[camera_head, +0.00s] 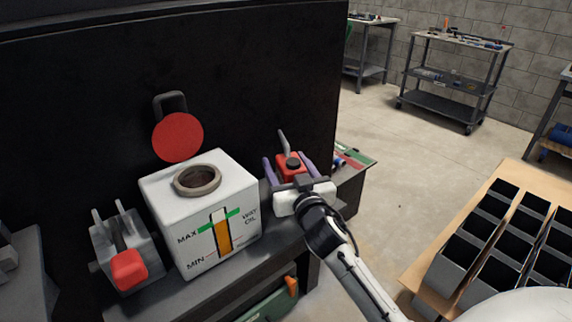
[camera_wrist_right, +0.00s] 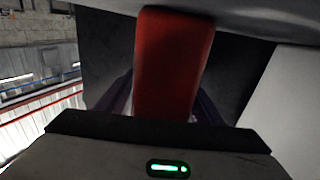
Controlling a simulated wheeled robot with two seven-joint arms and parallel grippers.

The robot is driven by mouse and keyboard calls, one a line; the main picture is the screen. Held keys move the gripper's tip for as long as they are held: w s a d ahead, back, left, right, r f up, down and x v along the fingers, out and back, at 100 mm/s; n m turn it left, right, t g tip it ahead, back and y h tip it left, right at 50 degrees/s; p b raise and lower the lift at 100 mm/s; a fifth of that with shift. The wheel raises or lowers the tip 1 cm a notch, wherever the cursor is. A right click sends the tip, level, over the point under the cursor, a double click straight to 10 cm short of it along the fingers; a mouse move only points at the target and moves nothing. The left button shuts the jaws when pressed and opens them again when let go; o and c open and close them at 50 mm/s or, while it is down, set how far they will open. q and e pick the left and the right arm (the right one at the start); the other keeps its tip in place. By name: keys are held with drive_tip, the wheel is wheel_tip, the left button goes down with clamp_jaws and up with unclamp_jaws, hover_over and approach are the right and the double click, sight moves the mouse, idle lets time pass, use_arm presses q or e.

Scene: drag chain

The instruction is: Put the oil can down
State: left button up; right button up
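The red oil can (camera_head: 291,168), with a dark cap and a thin grey spout pointing up, is just right of the white oil tank in the head view. My right gripper (camera_head: 286,160) has one purple finger on each side of the can, spread apart with what looks like a small gap. In the right wrist view, the can's red body (camera_wrist_right: 172,70) fills the middle between the two dark fingers. The can's base is hidden by the gripper, so I cannot see clearly what it rests on. My left gripper is not in view.
The white tank (camera_head: 175,220), with an open round filler and MAX/MIN gauge, stands on a dark ledge against a black machine panel (camera_head: 80,110). A grey device with a red knob (camera_head: 128,268) is at left. A wooden table with dark bins (camera_head: 430,278) is at right.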

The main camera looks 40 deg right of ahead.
drive_tip(key=shift+r, duration=0.2)
drive_tip(key=b+v, duration=0.1)
drive_tip(key=v, duration=1.1)
drive_tip(key=shift+c, duration=0.2)
idle(0.9)
